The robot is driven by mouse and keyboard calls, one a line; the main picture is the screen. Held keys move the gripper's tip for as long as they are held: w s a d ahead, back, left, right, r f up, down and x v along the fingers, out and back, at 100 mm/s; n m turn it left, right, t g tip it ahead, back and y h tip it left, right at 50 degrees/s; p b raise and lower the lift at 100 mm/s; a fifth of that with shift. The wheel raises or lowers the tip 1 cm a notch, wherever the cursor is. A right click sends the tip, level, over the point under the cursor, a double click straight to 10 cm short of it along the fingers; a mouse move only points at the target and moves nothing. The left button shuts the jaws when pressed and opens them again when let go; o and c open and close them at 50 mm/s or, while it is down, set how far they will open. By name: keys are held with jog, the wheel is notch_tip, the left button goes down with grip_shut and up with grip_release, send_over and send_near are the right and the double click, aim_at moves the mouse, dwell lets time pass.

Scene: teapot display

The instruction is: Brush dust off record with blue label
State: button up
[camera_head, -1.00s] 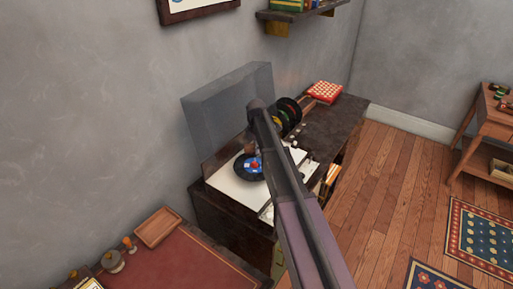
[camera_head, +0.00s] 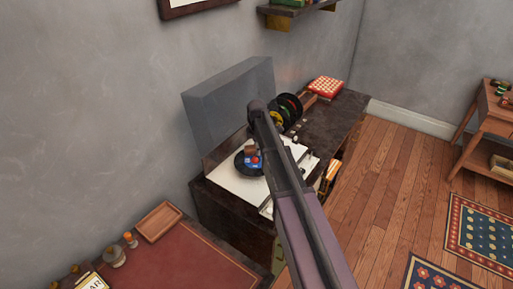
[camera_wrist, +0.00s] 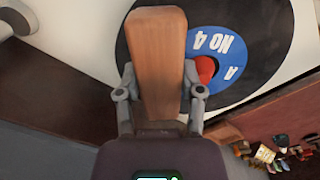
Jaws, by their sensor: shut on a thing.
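The record with the blue label lies flat on the white turntable (camera_head: 228,180). Its black disc (camera_head: 242,170) shows left of my arm, and the label reads "No 4" and "A" in the wrist view (camera_wrist: 240,52). A red piece (camera_wrist: 205,69) sits at the label's centre. My gripper (camera_wrist: 158,85) is shut on a brown wooden brush (camera_wrist: 157,40), with one finger on each side. The brush overlaps the left part of the record and label in the wrist view. Its bristles are hidden, and I cannot tell whether it touches the disc.
The raised grey lid (camera_head: 230,95) stands behind the turntable. A rack of records (camera_head: 289,106) and a red patterned box (camera_head: 326,87) stand further along the dark cabinet (camera_head: 345,110). A red-topped desk (camera_head: 175,255) is in front at left.

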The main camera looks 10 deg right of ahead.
jog(key=shift+a, duration=0.1)
jog(key=shift+a+f, duration=0.1)
jog(key=shift+a, duration=0.45)
jog(key=shift+w, duration=0.1)
jog(key=shift+w+d, duration=0.2)
jog(key=shift+w, duration=0.8)
jog(key=shift+w+d, duration=0.2)
jog(key=shift+w, duration=0.8)
jog(key=shift+a, duration=0.2)
jog(key=shift+a, duration=0.45)
